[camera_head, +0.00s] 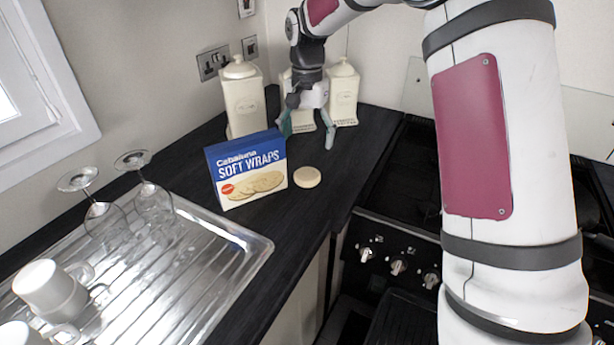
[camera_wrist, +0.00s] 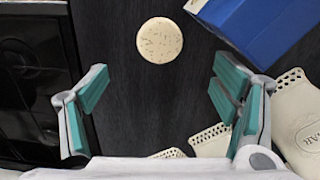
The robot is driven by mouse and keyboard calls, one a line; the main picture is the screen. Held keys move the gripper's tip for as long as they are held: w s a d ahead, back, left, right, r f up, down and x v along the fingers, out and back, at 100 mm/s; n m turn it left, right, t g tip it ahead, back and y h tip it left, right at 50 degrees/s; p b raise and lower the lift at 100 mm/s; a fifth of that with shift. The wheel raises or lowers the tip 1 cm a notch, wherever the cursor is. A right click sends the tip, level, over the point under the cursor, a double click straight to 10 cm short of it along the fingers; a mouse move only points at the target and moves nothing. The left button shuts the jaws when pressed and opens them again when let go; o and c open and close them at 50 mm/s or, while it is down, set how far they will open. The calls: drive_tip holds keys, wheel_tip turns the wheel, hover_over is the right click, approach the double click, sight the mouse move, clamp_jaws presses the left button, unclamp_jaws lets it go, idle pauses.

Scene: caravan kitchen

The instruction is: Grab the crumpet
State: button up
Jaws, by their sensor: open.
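The crumpet (camera_head: 307,177) is a small round pale disc lying flat on the dark worktop, just right of the soft wraps box. It also shows in the wrist view (camera_wrist: 159,40), at the top middle, with a speckled top. My gripper (camera_head: 308,138) is open and empty above the worktop, in front of the cream canisters and behind the crumpet. In the wrist view its teal-padded fingers (camera_wrist: 160,100) are spread wide, and the crumpet lies beyond their tips, roughly between them and clear of both.
The blue soft wraps box (camera_head: 247,168) stands close beside the crumpet. Cream canisters (camera_head: 243,97) stand behind. A metal draining board (camera_head: 250,243) with glasses and white mugs (camera_head: 48,289) is at the left. The black cooker (camera_head: 395,190) is at the right.

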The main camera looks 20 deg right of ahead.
sight(307, 174)
wheel_tip(307, 174, down, 10)
drive_tip(key=shift+f+p, duration=0.25)
drive_tip(key=shift+p, duration=0.05)
drive_tip(key=c, duration=1.1)
